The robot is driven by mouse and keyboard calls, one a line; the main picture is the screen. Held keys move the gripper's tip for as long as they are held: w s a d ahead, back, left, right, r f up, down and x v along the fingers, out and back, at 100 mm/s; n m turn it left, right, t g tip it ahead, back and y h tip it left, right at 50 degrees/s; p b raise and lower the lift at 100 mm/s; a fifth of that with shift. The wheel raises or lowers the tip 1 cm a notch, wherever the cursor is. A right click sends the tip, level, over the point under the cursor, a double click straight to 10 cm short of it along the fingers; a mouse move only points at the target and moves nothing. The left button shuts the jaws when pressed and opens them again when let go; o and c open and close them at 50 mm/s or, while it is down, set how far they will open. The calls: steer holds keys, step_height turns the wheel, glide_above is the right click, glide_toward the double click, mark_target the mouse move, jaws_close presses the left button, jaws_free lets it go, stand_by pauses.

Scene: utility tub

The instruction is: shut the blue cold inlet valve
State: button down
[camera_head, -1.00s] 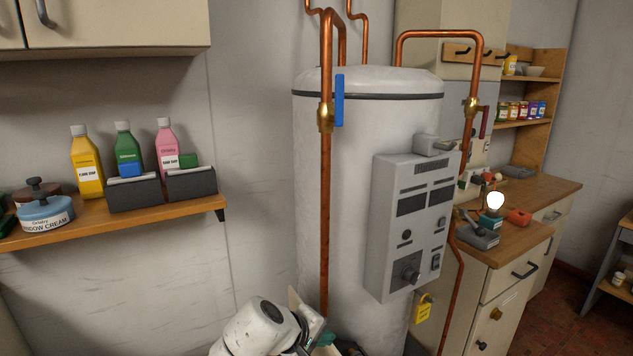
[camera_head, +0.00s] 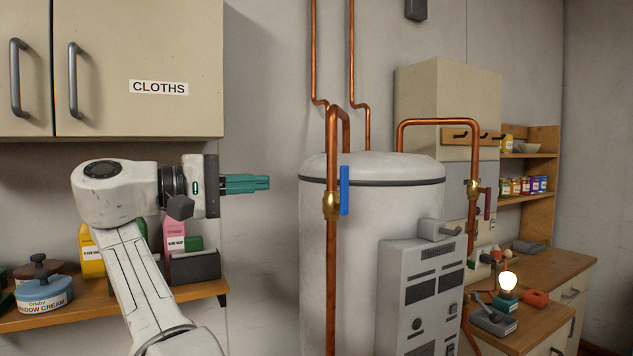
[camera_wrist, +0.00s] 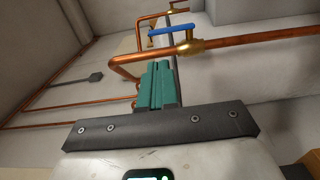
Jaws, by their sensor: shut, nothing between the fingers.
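The blue valve handle (camera_head: 344,190) stands upright, parallel to the copper pipe, beside the brass valve body (camera_head: 331,206) on the left pipe of the white tank (camera_head: 315,250). My gripper (camera_head: 268,183) is shut and empty, its teal fingers pointing right toward the valve at about handle height. In the head view a gap separates the fingertips from the pipe and handle. In the wrist view the blue handle (camera_wrist: 172,30) and brass body (camera_wrist: 190,47) lie beyond the fingers, apart from them.
A second brass valve with a red handle (camera_head: 487,204) is on the right pipe. A grey control box (camera_head: 420,290) is on the tank front. The cloths cupboard (camera_head: 150,70) hangs above my arm, and a shelf with bottles (camera_head: 90,255) is behind it.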

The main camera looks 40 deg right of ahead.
mark_target(341, 177)
steer(key=p+x, duration=0.1)
steer(key=x, duration=1.3)
steer(key=shift+p, duration=0.3)
